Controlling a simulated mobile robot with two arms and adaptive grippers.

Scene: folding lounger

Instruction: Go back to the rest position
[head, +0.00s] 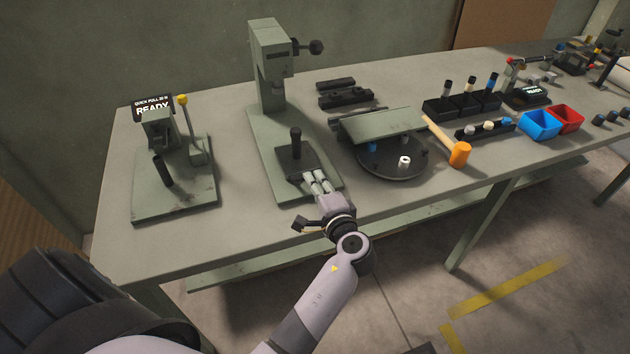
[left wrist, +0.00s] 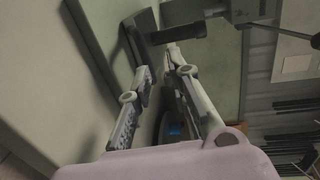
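My left gripper (head: 314,180) is over the front edge of the workbench (head: 240,205), at the base of the green press (head: 272,65). Its two fingers point at the press's dark plate (head: 310,158), which carries an upright black peg (head: 296,142). In the left wrist view the fingers (left wrist: 160,72) stand apart with nothing seen between them. The black peg (left wrist: 180,33) lies just beyond the fingertips there; I cannot tell whether they touch the plate. My right gripper is in neither view.
A small press (head: 170,175) with a READY display stands left. Right of the gripper are a round turntable (head: 392,170), an orange mallet (head: 459,154), black holders (head: 440,107) and blue (head: 539,124) and red (head: 567,119) bins. The floor before the bench is clear.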

